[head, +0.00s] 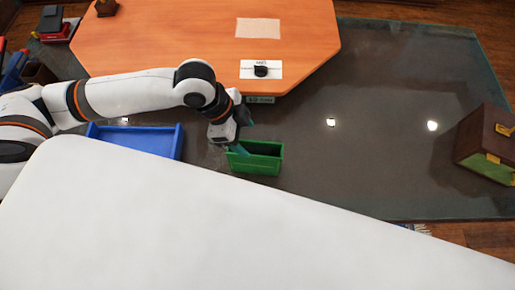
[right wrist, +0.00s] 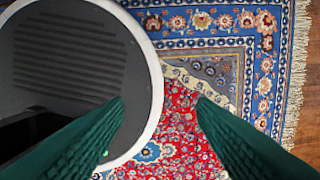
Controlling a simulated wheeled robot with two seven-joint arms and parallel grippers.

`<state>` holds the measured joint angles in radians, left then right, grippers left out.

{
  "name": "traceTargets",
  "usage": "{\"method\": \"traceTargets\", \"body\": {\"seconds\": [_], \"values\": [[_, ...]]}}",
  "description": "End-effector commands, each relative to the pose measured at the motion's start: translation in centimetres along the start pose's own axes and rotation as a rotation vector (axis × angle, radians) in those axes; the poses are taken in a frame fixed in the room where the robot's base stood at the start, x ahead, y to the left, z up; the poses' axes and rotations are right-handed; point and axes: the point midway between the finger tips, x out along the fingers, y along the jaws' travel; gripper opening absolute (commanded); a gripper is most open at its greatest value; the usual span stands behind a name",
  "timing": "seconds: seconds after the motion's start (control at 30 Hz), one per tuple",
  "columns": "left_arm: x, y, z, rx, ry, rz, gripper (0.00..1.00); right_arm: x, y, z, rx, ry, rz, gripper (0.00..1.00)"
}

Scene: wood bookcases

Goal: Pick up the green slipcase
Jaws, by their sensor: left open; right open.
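The green slipcase (head: 268,168) is an open-topped green box on the dark glassy surface, in the middle of the head view. My left gripper (head: 246,136) is open at the slipcase's left rear corner, with its teal fingers apart. One finger overlaps the slipcase's left rim; I cannot tell whether it touches. The other finger shows beyond the slipcase's back side. My right gripper (right wrist: 160,98) is open and empty in the right wrist view, its green fingers wide apart above a patterned rug. The slipcase is not in that view.
A blue tray (head: 170,145) lies left of the slipcase. An orange wooden top (head: 180,40) is behind, bearing a white card (head: 250,74) with a black object (head: 261,71). A brown box (head: 485,140) stands far right. The glassy surface (head: 370,150) between is clear. The rug (right wrist: 180,130) shows below my right gripper.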

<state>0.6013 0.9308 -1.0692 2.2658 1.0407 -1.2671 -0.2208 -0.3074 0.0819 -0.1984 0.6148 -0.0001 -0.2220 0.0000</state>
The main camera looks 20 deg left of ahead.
Motion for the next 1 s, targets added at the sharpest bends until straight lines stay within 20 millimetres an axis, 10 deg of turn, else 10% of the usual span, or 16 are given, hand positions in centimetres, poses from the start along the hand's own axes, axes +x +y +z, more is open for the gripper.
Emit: {"method": "traceTargets", "body": {"seconds": [0.7, 1.0], "values": [[8.8, -0.4, -0.1, -0.001, -0.001, 0.001, 0.66, -1.8, 0.2, 1.6, -0.001, -0.023, 0.003, 0.51], [9.3, -0.4, -0.1, 0.0, 0.0, 0.002, 0.65, -1.8, 0.2, 1.2, -0.001, -0.018, 0.003, 0.51]]}}
